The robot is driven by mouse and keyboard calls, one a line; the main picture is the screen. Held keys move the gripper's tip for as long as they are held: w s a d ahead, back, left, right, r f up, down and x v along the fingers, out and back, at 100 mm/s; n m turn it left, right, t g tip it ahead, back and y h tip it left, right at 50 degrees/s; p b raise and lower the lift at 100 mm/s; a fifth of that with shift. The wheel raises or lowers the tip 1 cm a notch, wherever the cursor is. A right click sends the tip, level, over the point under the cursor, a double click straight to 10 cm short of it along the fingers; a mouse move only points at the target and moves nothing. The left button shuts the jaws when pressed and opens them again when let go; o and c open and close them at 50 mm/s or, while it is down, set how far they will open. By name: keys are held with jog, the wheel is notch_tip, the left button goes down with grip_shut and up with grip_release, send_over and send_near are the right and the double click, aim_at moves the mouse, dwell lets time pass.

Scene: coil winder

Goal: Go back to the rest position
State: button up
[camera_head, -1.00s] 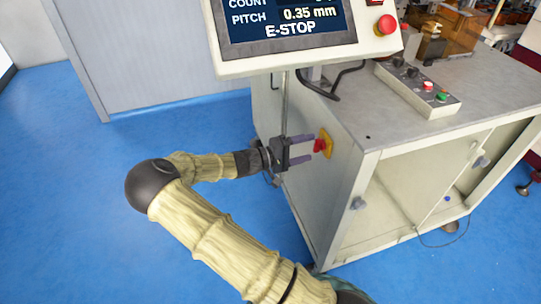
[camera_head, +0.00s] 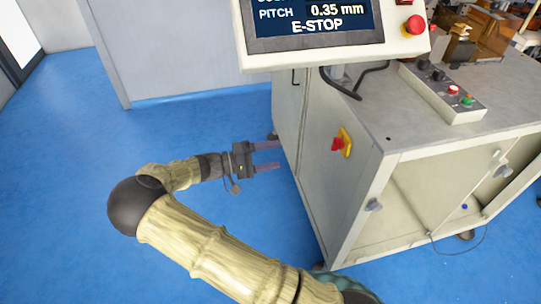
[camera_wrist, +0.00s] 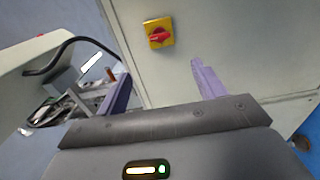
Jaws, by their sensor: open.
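My gripper (camera_head: 266,157) is open and empty in the head view. Its two fingers point right, toward the grey cabinet's left side, with a gap to the red knob. The red rotary switch on its yellow plate (camera_head: 342,143) is on the cabinet side, to the right of the fingertips. In the wrist view the switch (camera_wrist: 158,33) shows ahead between the two purple fingers, apart from them, with its red handle lying roughly level.
The winder cabinet (camera_head: 440,135) stands at right with an open front. Its display panel (camera_head: 316,22) reads E-STOP, with a red button (camera_head: 414,25) beside it. A control box (camera_head: 442,91) sits on top. Blue floor (camera_head: 70,200) is clear at left.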

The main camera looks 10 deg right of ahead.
dwell(0.4)
jog(key=s+d+f+g+y, duration=0.1)
jog(key=s+d+y, duration=0.2)
jog(key=s+y, duration=0.35)
jog(key=s+d+f+g+y, duration=0.2)
jog(key=s+d+y, duration=0.1)
jog(key=s+y, duration=0.4)
jog(key=s+a+r+t+y+p, duration=0.1)
jog(key=s+r+t+y+p, duration=0.1)
jog(key=r+p, duration=0.8)
jog(key=s+a+r+t+y+p, duration=0.1)
jog(key=s+r+t+y+p, duration=0.1)
jog(key=r+p, duration=0.8)
notch_tip(320, 180, up, 7)
jog(key=shift+s+a+r+t, duration=0.1)
jog(key=shift+s+a+t, duration=0.15)
jog(key=shift+t, duration=0.25)
jog(key=shift+y, duration=0.25)
